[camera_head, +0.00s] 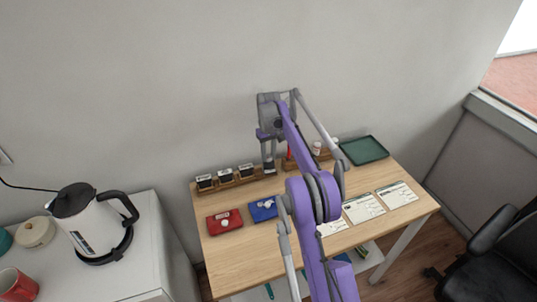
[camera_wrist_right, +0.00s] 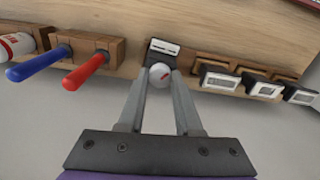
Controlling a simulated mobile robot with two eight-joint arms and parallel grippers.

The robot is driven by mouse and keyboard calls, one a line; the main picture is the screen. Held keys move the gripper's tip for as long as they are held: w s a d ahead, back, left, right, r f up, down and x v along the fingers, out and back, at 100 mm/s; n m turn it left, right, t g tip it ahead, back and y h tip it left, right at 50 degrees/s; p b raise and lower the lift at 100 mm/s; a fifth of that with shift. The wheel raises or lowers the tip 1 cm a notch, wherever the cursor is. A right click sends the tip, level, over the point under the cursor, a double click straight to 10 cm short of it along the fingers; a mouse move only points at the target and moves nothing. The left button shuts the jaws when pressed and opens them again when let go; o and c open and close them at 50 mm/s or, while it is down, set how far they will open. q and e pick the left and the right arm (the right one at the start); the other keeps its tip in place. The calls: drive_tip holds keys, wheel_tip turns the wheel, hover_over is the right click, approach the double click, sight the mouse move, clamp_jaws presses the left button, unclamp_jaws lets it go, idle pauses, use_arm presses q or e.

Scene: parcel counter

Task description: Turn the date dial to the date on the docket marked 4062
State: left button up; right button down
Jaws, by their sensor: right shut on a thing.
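My right gripper (camera_head: 269,163) reaches down at the back of the wooden table. In the right wrist view my right gripper (camera_wrist_right: 161,78) is shut on a round pale knob (camera_wrist_right: 159,72) with a small red mark. I take this knob for the date dial. A dark block with a white label strip (camera_wrist_right: 163,47) sits just beyond it; its print is too small to read. White dockets (camera_head: 363,208) (camera_head: 397,194) lie at the table's right front; another (camera_head: 334,227) is partly hidden by my arm. I cannot read their numbers or dates. My left gripper is out of view.
Several label-topped stamps (camera_head: 225,175) stand in a wooden rack at the back. Blue (camera_wrist_right: 38,64) and red (camera_wrist_right: 86,71) handles stand close beside my gripper. Red (camera_head: 224,222) and blue (camera_head: 263,209) pads lie in front; a green tray (camera_head: 364,150) is at the back right.

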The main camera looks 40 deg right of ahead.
sight(268, 157)
drive_tip(key=m, duration=0.3)
drive_tip(key=shift+p, duration=0.4)
drive_tip(key=shift+m, duration=1.2)
drive_tip(key=c, duration=0.6)
unclamp_jaws()
drive_tip(key=shift+r, duration=0.1)
wheel_tip(268, 157, up, 11)
drive_tip(key=shift+f+p, duration=0.2)
drive_tip(key=shift+p, duration=0.6)
